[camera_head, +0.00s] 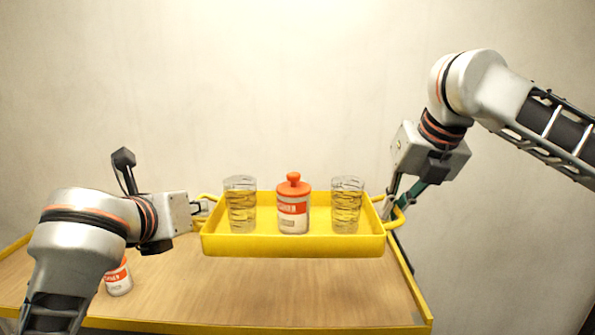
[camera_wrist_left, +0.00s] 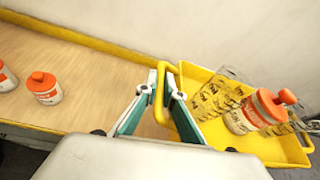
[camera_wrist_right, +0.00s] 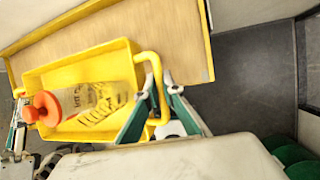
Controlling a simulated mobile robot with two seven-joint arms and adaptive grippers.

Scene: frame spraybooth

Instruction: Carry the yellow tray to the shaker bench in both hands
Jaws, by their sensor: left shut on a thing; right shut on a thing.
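The yellow tray (camera_head: 290,245) is held up above the wooden bench top, roughly level in the head view. My left gripper (camera_head: 203,208) is shut on the tray's left handle, which also shows in the left wrist view (camera_wrist_left: 161,95). My right gripper (camera_head: 392,208) is shut on the right handle, seen in the right wrist view (camera_wrist_right: 157,85).
The wooden bench (camera_head: 270,290) with a yellow rim lies below the tray. A white and orange bottle (camera_head: 119,280) stands on its left part; the left wrist view shows another bottle (camera_wrist_left: 5,77) beside it. A plain wall is behind. Dark floor (camera_wrist_right: 255,80) shows beyond the bench's end.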

